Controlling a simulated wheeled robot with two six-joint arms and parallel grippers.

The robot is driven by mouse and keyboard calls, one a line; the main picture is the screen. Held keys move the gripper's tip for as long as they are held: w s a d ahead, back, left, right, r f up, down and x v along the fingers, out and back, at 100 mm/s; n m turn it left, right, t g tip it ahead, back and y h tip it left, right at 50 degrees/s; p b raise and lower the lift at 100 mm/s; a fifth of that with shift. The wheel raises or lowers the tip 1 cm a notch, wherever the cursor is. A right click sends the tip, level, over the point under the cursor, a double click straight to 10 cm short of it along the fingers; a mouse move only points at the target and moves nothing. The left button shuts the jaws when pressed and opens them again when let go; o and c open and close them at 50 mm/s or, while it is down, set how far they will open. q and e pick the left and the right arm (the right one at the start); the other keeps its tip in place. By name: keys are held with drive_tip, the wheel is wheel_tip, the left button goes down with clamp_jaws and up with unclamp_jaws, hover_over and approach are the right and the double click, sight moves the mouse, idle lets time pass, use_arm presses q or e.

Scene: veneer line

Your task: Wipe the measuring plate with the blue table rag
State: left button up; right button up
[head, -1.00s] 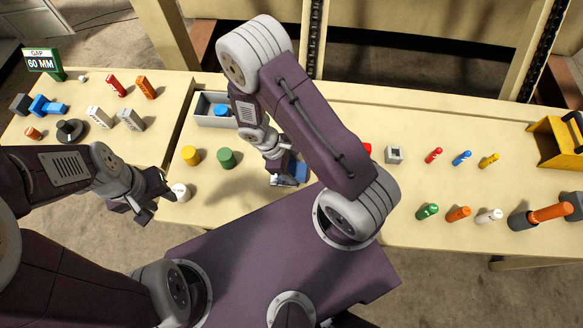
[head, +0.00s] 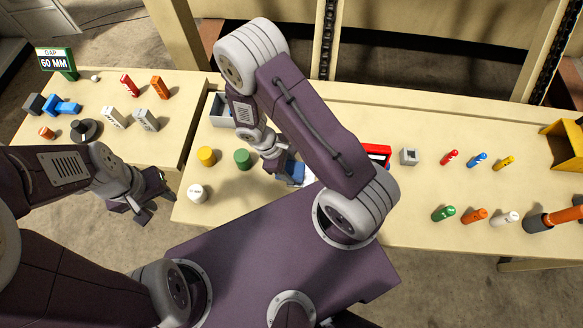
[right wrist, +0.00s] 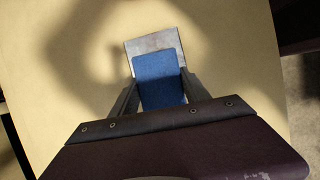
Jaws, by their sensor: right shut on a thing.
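The blue rag (head: 294,173) is in my right gripper, low over the middle table, partly hidden by my right arm in the head view. In the right wrist view the rag (right wrist: 160,82) sits between the two fingers of my right gripper (right wrist: 158,95), which is shut on it. A flat grey metal plate (right wrist: 153,44), which looks like the measuring plate, shows just beyond and under the rag. I cannot tell whether they touch. My left gripper (head: 150,203) is open and empty, off the table's front edge.
Yellow (head: 206,156), green (head: 242,159) and white (head: 197,194) cylinders stand left of the rag. A grey bin (head: 218,110) is behind them. A red box (head: 378,152) and grey block (head: 409,156) stand to the right, then several coloured pegs.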

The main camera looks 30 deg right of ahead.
sight(298, 170)
drive_tip(key=p+v, duration=0.2)
drive_tip(key=shift+a+r, duration=0.1)
drive_tip(key=shift+r, duration=0.25)
drive_tip(key=r+p, duration=0.2)
drive_tip(key=d+r, duration=0.1)
drive_tip(key=shift+s+p, duration=0.35)
drive_tip(key=shift+p, duration=0.05)
drive_tip(key=shift+p+v, duration=0.9)
drive_tip(key=shift+v, duration=0.2)
drive_tip(key=shift+d+r, duration=0.1)
drive_tip(key=shift+r, duration=0.1)
drive_tip(key=shift+s+d, duration=0.15)
drive_tip(key=shift+s, duration=0.05)
drive_tip(key=shift+w, duration=0.15)
